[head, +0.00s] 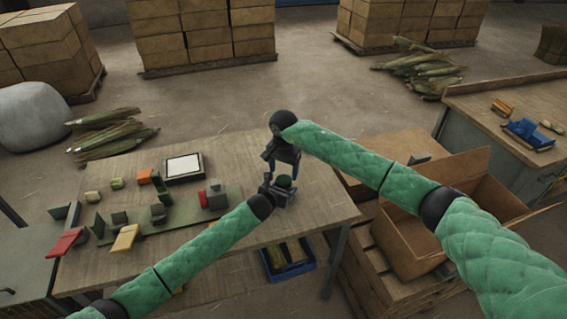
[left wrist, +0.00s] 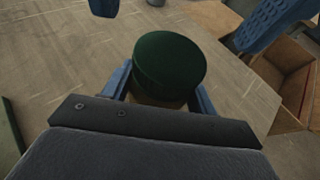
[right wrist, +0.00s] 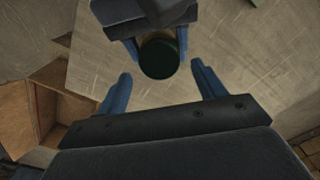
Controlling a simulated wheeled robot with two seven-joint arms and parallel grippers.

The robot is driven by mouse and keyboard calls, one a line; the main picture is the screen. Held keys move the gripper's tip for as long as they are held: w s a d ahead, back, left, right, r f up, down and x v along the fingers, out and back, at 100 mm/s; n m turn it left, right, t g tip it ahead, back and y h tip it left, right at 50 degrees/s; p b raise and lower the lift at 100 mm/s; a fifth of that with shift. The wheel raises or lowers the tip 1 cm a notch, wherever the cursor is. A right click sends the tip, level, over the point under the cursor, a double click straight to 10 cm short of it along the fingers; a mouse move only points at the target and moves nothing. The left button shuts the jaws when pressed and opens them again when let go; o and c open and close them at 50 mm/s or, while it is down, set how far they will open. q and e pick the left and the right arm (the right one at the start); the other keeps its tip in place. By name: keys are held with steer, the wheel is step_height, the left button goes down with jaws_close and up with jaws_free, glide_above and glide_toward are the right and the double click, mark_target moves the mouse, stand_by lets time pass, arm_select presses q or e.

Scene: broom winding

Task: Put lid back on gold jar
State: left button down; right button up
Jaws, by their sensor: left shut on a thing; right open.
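A dark green lid (left wrist: 170,66) sits on top of a jar, with a sliver of the jar's brownish-gold side (left wrist: 160,101) showing beneath it. The lid also shows in the head view (head: 285,182) and the right wrist view (right wrist: 160,58). My left gripper (head: 279,191) is shut on the jar, its blue fingers (left wrist: 160,90) on either side below the lid. Most of the jar is hidden. My right gripper (head: 283,170) is open and empty just above the lid; its fingers (right wrist: 162,85) are spread wider than the lid and apart from it.
The wooden table (head: 240,150) is bare around the jar. Colored blocks and a green board (head: 165,218) lie to the left, with a framed white panel (head: 184,167) behind. An open cardboard box (head: 420,240) stands at the right, and a blue crate (head: 290,272) below the front edge.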

mark_target(283, 179)
steer(key=shift+f, duration=1.85)
steer(key=c, duration=1)
steer(key=m, duration=1.3)
